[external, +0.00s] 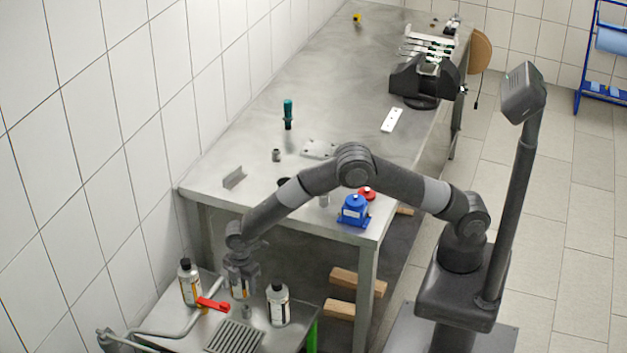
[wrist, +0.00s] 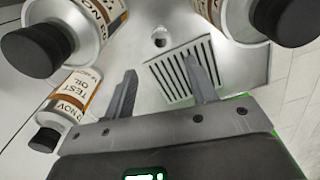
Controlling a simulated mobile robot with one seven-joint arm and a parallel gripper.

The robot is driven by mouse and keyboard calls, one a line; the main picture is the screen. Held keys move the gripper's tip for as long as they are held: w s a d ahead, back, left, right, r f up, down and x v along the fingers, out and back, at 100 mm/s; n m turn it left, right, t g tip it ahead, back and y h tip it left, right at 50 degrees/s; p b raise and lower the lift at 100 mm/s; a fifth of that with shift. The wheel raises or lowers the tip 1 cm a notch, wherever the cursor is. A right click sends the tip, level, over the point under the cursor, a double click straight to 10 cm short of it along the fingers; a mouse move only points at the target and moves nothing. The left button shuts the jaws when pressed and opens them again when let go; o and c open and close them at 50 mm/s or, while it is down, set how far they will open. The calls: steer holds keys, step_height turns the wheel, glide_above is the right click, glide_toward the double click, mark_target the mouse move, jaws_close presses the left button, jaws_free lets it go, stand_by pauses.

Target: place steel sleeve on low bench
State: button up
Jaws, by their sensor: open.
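A small grey steel sleeve (external: 246,311) stands on the low bench (external: 180,318), just behind the slotted drain grate. It also shows in the wrist view (wrist: 160,39), beyond my fingertips and near the grate's corner. My gripper (external: 240,284) is over the low bench, pointing down among the bottles. In the wrist view its two fingers (wrist: 163,80) are apart with nothing between them. The sleeve is clear of both fingers. Other small grey cylinders stand on the tall bench: one near the green screwdriver (external: 276,155), another by the blue device (external: 324,200).
Test oil bottles stand close around my gripper: left (external: 188,283), right (external: 278,305), and one partly hidden behind it. A red-handled part (external: 212,304) lies close by. The grate (external: 235,337) is bare. The tall bench (external: 225,200) edge rises behind my gripper.

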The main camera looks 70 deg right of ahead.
steer(key=s+d+r+m+t, duration=0.1)
steer(key=s+d+r+m, duration=0.25)
steer(key=d+r, duration=0.45)
steer(key=s+d+r+m+t, duration=0.15)
steer(key=s+d+r, duration=0.25)
steer(key=r, duration=0.7)
steer(key=s+d+r+m, duration=0.3)
steer(key=d+r, duration=0.4)
steer(key=r, duration=0.3)
steer(key=s+d+r+m+t, duration=0.1)
steer(key=s+d+m, duration=0.3)
steer(key=s, duration=0.9)
steer(key=s+d+r+m+t, duration=0.2)
steer(key=s+d, duration=0.6)
steer(key=s, duration=0.5)
step_height(320, 180, up, 2)
steer(key=shift+s+d+r+m, duration=0.1)
steer(key=shift+s+d+m, duration=0.15)
steer(key=shift+m, duration=0.65)
